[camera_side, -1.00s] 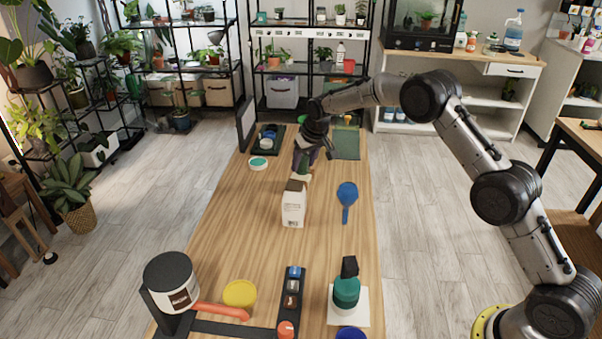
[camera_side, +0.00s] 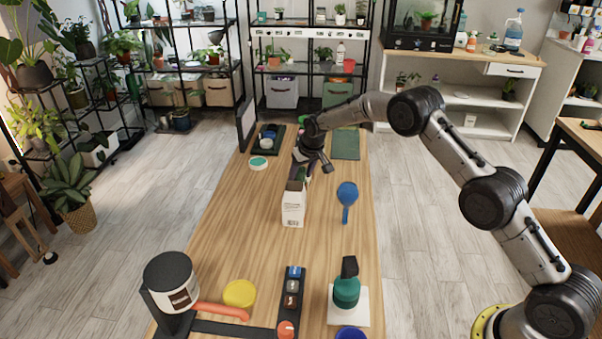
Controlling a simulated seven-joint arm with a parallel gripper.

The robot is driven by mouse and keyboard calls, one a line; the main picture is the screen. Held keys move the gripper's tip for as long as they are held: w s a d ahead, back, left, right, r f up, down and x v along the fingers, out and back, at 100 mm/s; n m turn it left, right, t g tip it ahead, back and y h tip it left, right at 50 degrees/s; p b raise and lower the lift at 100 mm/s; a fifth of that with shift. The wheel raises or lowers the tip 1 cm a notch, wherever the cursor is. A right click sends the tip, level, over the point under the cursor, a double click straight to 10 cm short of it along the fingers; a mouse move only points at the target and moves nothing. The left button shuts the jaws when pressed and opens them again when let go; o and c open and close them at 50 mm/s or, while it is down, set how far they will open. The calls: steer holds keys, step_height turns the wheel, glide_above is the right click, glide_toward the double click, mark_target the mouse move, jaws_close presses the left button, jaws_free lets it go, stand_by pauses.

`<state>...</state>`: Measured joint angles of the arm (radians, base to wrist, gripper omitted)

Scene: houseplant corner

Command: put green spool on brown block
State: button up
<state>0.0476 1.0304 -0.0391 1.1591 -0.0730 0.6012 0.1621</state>
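My gripper (camera_side: 314,163) is over the far middle of the wooden table, just above and behind a white carton (camera_side: 293,208). It is small and dark here, and its finger gap is not clear. A brown block (camera_side: 296,185) shows at the top of the carton, partly overlapped by it; I cannot tell whether it stands on or behind the carton. A small green piece (camera_side: 308,176), perhaps the green spool, shows close by on the block's right, just under my gripper. Whether it touches the block or the gripper is too small to tell.
A blue paddle-shaped thing (camera_side: 347,196) lies right of the carton. A teal-topped round tin (camera_side: 258,163), a dark tray (camera_side: 268,139) and a green mat (camera_side: 345,144) are farther back. A canister (camera_side: 171,283), a yellow lid (camera_side: 239,293) and a teal bottle (camera_side: 346,291) stand in front.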

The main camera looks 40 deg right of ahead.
steer(key=shift+o, duration=1.3)
steer(key=shift+r, duration=0.1)
steer(key=shift+r, duration=0.3)
steer(key=s+f+v, duration=0.1)
steer(key=s+v, duration=0.2)
steer(key=v, duration=0.9)
steer(key=s+a+f+v, duration=0.1)
steer(key=s+v, duration=0.1)
steer(key=v, duration=1.1)
steer(key=s+r, duration=0.5)
steer(key=s, duration=0.7)
steer(key=s+a+f+n, duration=0.1)
steer(key=s, duration=1.1)
steer(key=s+f+t, duration=0.1)
steer(key=s+f, duration=0.1)
steer(key=s, duration=1)
steer(key=shift+s+a+n+y, duration=0.15)
steer(key=shift+a+n+y, duration=0.15)
steer(key=shift+a+n, duration=0.1)
